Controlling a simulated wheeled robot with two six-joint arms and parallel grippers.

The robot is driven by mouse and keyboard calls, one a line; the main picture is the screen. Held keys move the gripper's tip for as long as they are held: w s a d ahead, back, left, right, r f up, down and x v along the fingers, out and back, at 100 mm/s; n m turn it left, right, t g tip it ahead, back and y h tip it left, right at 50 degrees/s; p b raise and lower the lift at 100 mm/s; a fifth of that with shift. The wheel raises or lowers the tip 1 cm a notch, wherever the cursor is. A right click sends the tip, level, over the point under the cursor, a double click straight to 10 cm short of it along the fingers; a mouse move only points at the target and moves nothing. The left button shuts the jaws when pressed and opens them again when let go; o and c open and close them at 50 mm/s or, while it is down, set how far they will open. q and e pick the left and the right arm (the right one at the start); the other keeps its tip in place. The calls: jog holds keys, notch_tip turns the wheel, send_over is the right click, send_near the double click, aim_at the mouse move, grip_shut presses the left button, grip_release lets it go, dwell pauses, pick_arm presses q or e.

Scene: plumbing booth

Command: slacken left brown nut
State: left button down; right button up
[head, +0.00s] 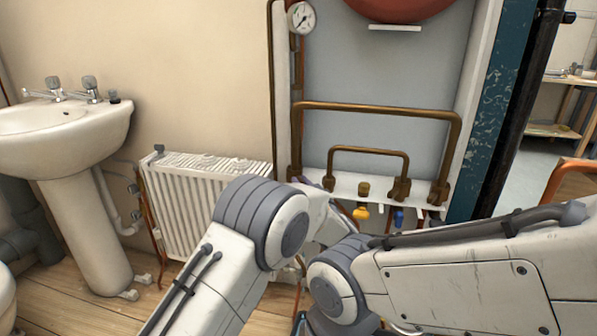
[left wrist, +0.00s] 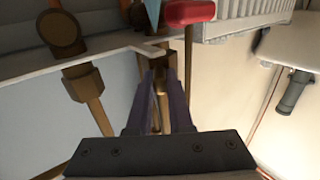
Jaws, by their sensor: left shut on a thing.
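My left gripper (left wrist: 160,80) is seen from behind in the left wrist view. Its two dark fingers are closed around a narrow brown-gold fitting (left wrist: 160,87), which appears to be the left brown nut. The fingers hide most of it. In the head view my left forearm and wrist cover this spot, below the left end of the brown pipework (head: 296,165). A second brown nut (left wrist: 82,82) sits on another pipe to the left in the wrist view, apart from the fingers. My right arm enters from the right; its gripper is hidden.
A red lever handle (left wrist: 190,12) is close to the left fingertips. A yellow tap handle (head: 361,213) and a blue one (head: 398,219) hang below the white shelf. A radiator (head: 190,205) and a sink (head: 75,130) are at the left. A gauge (head: 301,18) is above.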

pick_arm(q)
jog(key=shift+w+r+y, duration=0.2)
jog(key=shift+y, duration=0.1)
jog(key=c, duration=0.8)
grip_release()
jog(key=shift+r, duration=0.1)
